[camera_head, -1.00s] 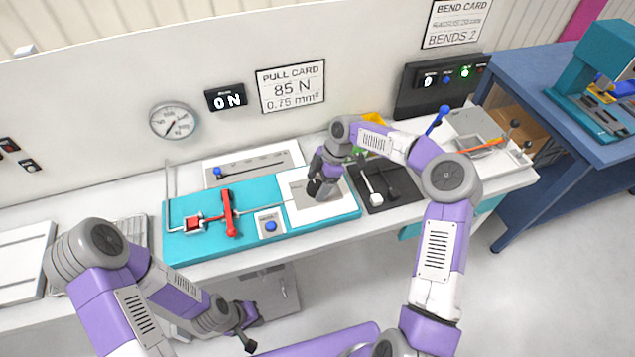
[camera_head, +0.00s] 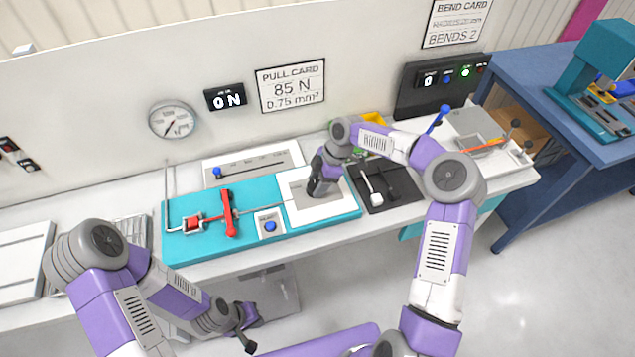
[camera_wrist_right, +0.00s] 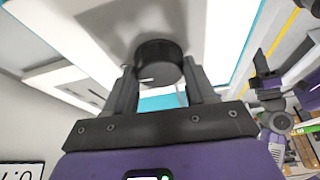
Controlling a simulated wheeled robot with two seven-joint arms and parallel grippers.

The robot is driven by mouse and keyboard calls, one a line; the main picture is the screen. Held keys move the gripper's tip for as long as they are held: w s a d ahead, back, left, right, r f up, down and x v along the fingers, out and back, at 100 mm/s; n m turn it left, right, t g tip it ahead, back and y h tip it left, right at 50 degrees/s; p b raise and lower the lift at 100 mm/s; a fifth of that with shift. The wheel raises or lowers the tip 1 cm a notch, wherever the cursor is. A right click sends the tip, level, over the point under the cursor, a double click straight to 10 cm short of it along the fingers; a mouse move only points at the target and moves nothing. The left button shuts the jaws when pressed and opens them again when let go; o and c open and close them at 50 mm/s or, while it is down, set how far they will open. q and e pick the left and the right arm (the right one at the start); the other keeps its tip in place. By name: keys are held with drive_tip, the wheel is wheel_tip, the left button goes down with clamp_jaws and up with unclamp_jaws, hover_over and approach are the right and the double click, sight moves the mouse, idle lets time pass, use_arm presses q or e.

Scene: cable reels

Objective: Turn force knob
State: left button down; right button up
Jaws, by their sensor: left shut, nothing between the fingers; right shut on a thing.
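The force knob (camera_wrist_right: 158,62) is a dark round cylinder with a small light mark on its side, seen in the right wrist view. My right gripper (camera_wrist_right: 160,88) is shut on it, with one finger on either side. In the head view my right gripper (camera_head: 316,188) points down at the white panel (camera_head: 296,203) on the turquoise board, and it mostly hides the knob. The display (camera_head: 228,98) on the wall reads 0 N. My left gripper (camera_head: 247,328) is shut and empty, low in front of the bench.
A red lever (camera_head: 229,212), a red clamp (camera_head: 193,223) and a blue button (camera_head: 270,226) are on the turquoise board (camera_head: 190,248). A round gauge (camera_head: 172,121) and a pull card (camera_head: 291,86) reading 85 N hang behind. A black tray (camera_head: 400,193) lies right of my right gripper.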

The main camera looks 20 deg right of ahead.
drive_tip(key=m+t+b, duration=0.1)
drive_tip(key=m, duration=0.2)
drive_tip(key=shift+s+f+b, duration=0.1)
drive_tip(key=shift+b, duration=0.3)
drive_tip(key=m+t+h+b, duration=0.1)
drive_tip(key=m+b, duration=0.1)
drive_tip(key=m, duration=0.1)
drive_tip(key=shift+s+a+m, duration=0.1)
drive_tip(key=shift+m, duration=0.2)
drive_tip(key=m+t+b, duration=0.1)
drive_tip(key=m+b, duration=0.1)
drive_tip(key=m, duration=0.1)
drive_tip(key=shift+a+t+h+b, duration=0.1)
drive_tip(key=shift+t+h+b, duration=0.2)
drive_tip(key=shift+h+b, duration=0.1)
drive_tip(key=shift+s+m+h+b, duration=0.1)
drive_tip(key=shift+m+h+b, duration=0.55)
drive_tip(key=shift+m, duration=0.85)
drive_tip(key=shift+b, duration=0.3)
drive_tip(key=o, duration=1)
drive_tip(key=shift+o, duration=0.2)
drive_tip(key=shift+r, duration=0.2)
